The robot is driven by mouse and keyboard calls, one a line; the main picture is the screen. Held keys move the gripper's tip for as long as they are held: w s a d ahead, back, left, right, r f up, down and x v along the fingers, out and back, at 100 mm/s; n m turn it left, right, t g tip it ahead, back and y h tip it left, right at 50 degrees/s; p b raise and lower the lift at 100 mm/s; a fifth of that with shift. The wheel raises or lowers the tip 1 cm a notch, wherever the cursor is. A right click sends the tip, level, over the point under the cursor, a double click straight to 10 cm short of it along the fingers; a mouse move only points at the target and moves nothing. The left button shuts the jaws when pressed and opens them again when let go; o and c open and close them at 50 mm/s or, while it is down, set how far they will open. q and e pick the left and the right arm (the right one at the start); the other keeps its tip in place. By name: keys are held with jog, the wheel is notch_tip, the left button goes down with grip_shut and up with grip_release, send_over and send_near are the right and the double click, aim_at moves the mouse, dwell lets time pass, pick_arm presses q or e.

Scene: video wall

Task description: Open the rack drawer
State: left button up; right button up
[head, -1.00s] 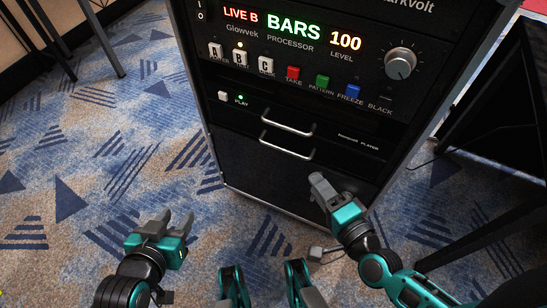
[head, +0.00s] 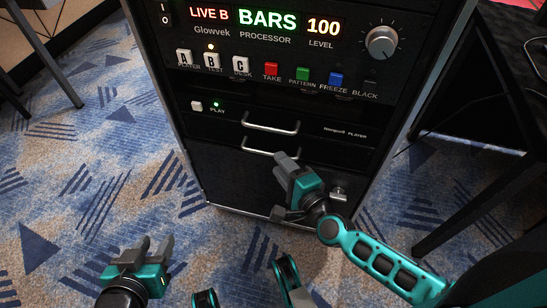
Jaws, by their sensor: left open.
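The black rack (head: 225,182) stands in front of me, with two silver bar handles on its lower front. The upper handle (head: 270,128) is on the player panel. The lower handle (head: 252,151) is at the top of the plain black drawer front, which looks flush with the rack. My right gripper (head: 283,161) is in front of that drawer, with its fingertips close to the right end of the lower handle. Whether they touch it, and the gap between its fingers, I cannot tell. My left gripper (head: 154,245) is open and empty over the carpet at lower left.
Above the handles is a processor panel with coloured buttons and a silver knob (head: 382,42). A black table or stand (head: 490,95) is at the right. Dark legs (head: 48,55) stand at upper left. The patterned carpet (head: 75,190) at left is clear.

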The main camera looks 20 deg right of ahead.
jog(key=shift+x, duration=2.2)
jog(key=shift+c, duration=0.2)
jog(key=shift+s, duration=0.1)
grip_shut()
